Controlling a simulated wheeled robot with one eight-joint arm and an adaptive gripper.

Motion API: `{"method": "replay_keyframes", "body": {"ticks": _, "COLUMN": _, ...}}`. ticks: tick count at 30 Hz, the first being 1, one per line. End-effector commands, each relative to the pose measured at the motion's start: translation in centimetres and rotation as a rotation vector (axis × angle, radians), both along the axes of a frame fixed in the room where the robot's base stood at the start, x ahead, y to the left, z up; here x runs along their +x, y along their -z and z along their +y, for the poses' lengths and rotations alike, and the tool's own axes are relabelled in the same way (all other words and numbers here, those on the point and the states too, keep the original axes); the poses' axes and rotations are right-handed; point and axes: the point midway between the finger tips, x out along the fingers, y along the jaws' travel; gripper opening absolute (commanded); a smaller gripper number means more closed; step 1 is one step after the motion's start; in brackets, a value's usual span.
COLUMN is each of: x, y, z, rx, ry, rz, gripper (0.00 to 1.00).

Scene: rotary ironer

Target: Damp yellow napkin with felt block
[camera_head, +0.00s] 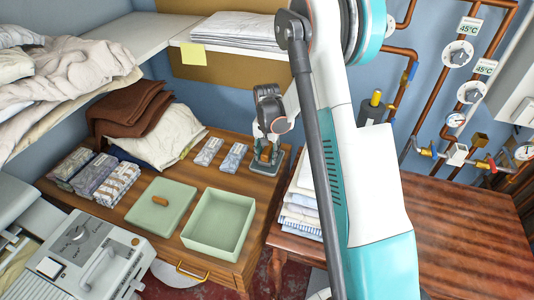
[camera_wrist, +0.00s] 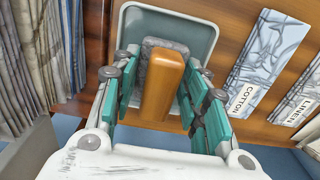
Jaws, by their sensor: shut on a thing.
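The felt block has an orange-brown wooden grip (camera_wrist: 162,88) and a grey felt part (camera_wrist: 165,44). It is in or just above a small grey tray (camera_wrist: 198,28), which also shows in the head view (camera_head: 278,166). My gripper (camera_wrist: 158,82) is shut on the felt block, with teal finger pads on both sides of the grip. In the head view my gripper (camera_head: 267,148) points down over the tray at the table's right end. I cannot pick out the yellow napkin for sure; a small yellow square (camera_head: 193,54) hangs at the shelf edge.
Two bundles labelled COTTON (camera_wrist: 243,98) and LINEN (camera_wrist: 297,112) lie beside the tray. An open green box (camera_head: 219,222) and its knobbed lid (camera_head: 161,206) are at the front. Brown cloths (camera_head: 130,106) and cream cloth (camera_head: 160,143) lie behind. Folded linens (camera_head: 302,208) stand right.

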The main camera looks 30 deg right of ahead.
Motion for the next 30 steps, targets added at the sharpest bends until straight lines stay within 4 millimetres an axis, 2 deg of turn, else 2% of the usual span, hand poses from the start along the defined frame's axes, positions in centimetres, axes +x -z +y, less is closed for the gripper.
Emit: {"method": "replay_keyframes", "body": {"ticks": 30, "x": 0.01, "y": 0.87, "z": -0.01, "rx": 0.000, "ry": 0.000, "rz": 0.000, "gripper": 0.22}}
